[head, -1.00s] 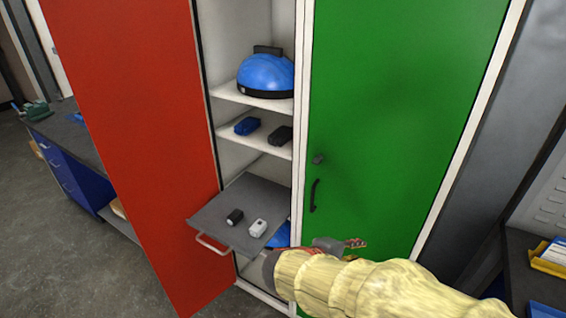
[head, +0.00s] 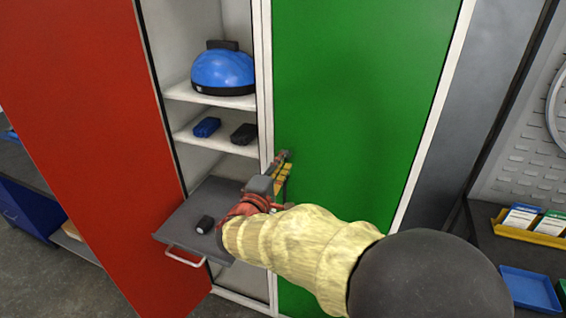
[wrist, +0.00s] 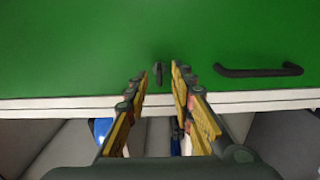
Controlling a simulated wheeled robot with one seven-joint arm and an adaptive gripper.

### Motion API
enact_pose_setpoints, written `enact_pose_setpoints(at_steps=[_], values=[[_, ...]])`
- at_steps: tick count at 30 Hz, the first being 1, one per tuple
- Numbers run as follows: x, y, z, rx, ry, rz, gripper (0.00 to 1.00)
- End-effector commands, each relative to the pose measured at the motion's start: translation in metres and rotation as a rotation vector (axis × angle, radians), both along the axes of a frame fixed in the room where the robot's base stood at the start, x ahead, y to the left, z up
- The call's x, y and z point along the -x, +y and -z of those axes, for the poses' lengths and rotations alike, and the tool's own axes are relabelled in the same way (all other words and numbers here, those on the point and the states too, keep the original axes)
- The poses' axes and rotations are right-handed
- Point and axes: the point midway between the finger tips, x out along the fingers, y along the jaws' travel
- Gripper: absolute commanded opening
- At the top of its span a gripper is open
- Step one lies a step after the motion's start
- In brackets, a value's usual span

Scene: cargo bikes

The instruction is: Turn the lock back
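The green door (head: 365,90) is closed. In the wrist view its small dark lock (wrist: 158,73) sits near the door's edge, to the left of the black door handle (wrist: 258,71). My gripper (head: 284,168) is at the door's left edge, at the lock. In the wrist view the two yellow-padded fingers are apart and the lock shows between their tips, with a gap on each side. The gripper is open and holds nothing. I cannot tell how far the tips reach along the lock. In the head view the gripper mostly hides the lock and handle.
The red door (head: 80,130) stands open on the left. Blue helmet (head: 222,72) and small blue and black items are on the shelves. A bench with trays (head: 530,290) is at right.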

Motion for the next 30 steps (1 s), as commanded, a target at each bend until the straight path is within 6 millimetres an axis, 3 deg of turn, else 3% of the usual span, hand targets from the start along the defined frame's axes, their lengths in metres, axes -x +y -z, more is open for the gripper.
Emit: enact_pose_setpoints(at_steps=[6,14,26,30], values=[[-0.0145,-0.0059,0.0007,0.000,0.001,0.001,0.24],[-0.0153,-0.0059,-0.0001,0.000,0.001,0.000,0.24],[-0.0151,-0.0057,-0.0001,0.000,0.001,0.000,0.01],[-0.0151,-0.0057,0.0001,0.001,0.001,0.000,0.00]])
